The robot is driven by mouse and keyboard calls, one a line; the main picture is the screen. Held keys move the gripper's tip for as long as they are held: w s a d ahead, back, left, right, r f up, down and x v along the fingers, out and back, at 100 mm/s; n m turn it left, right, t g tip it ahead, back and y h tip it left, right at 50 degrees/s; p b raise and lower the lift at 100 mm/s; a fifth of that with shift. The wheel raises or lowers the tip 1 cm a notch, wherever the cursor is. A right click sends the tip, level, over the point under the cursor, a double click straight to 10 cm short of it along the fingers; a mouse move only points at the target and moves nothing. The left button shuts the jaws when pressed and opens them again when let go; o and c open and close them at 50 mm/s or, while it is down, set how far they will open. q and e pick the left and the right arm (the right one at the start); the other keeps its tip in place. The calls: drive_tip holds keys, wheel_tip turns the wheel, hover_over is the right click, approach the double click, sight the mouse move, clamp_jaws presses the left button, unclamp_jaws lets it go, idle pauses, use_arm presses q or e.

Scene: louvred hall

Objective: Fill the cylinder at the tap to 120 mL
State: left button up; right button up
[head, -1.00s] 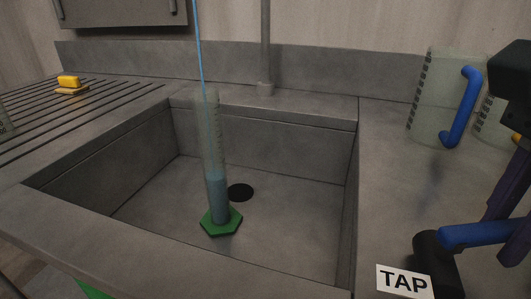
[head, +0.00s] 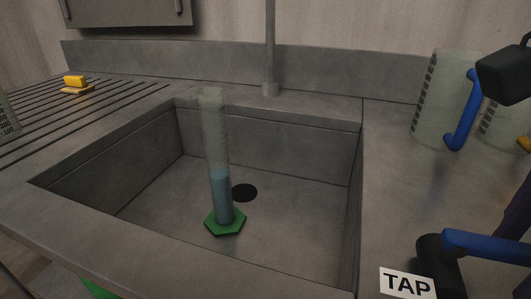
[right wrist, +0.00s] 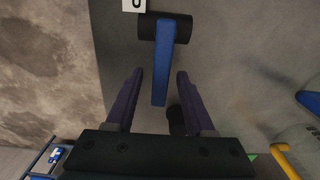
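The clear measuring cylinder (head: 216,130) stands upright on its green hexagonal base in the sink (head: 145,205), just left of the drain. Blue-tinted water (head: 222,198) fills its lower part; the graduations are too faint to read. No stream falls into it. The tap's blue lever (head: 485,246) sits on a black body beside the TAP label (head: 407,283). My right gripper (right wrist: 159,72) is open, with its purple fingers on either side of the lever (right wrist: 162,65) and gaps showing. Its fingers are partly cut off at the head view's right edge. My left gripper is not in view.
Clear jugs with blue (head: 462,112) and yellow handles stand on the right counter. A yellow sponge (head: 74,80) lies on the ribbed drainer, and a graduated vessel (head: 7,118) shows at the left edge. A grey vertical pipe (head: 269,50) rises behind the sink.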

sight(530, 248)
wheel_tip(530, 248, up, 7)
drive_tip(key=p, duration=0.5)
drive_tip(key=shift+r, duration=0.1)
wheel_tip(530, 248, up, 10)
idle(0.7)
idle(0.8)
